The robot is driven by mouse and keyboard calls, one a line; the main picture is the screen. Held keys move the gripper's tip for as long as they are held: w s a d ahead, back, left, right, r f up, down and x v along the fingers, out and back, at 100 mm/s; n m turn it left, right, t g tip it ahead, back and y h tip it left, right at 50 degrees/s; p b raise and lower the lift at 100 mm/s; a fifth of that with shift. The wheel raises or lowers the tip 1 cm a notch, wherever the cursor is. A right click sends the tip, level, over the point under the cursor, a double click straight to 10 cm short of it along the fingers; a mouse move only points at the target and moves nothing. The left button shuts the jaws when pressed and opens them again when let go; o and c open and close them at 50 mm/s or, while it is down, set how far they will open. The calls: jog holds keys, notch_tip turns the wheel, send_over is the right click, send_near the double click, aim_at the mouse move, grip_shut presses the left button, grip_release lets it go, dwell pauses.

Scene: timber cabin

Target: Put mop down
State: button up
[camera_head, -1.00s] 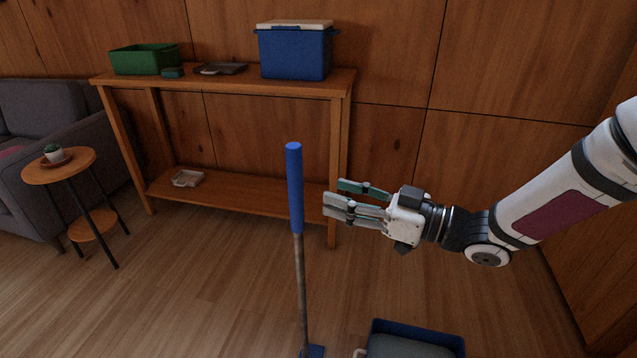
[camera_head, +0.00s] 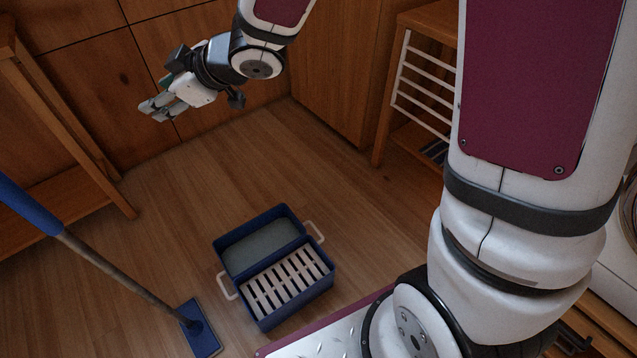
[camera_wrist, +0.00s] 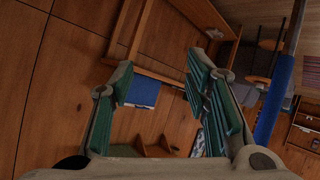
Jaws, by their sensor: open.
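The mop (camera_head: 100,262) stands tilted at the left of the head view, with a blue handle grip, a thin shaft and a flat blue head (camera_head: 199,328) on the wooden floor. In the wrist view, its blue grip (camera_wrist: 269,112) is at the right, outside the fingers. My gripper (camera_head: 150,110) is open and empty, up and to the right of the mop's grip in the head view, and apart from it. The fingers also show spread in the wrist view (camera_wrist: 160,90). The mop's top end is cut off by the head view's left edge.
A blue mop bucket (camera_head: 273,220) with a slatted wringer and pale handles stands on the floor right of the mop head. A wooden shelf table (camera_head: 60,110) is at the left. A rack (camera_head: 420,85) stands at the back right.

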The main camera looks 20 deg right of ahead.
jog(key=s+d+r+m+t+h, duration=0.1)
jog(key=d+r+m+h, duration=0.3)
jog(key=d, duration=0.7)
jog(key=s+d+r+m+g+h, duration=0.15)
jog(key=s+d+m+h, duration=0.35)
jog(key=s+d, duration=0.6)
jog(key=s+f+m+g, duration=0.2)
jog(key=s+m+g, duration=0.2)
jog(key=s, duration=2.2)
jog(key=g, duration=0.3)
jog(key=shift+s, duration=0.4)
notch_tip(320, 180, up, 24)
jog(key=t+p, duration=0.3)
jog(key=p, duration=1.9)
jog(key=shift+d, duration=0.1)
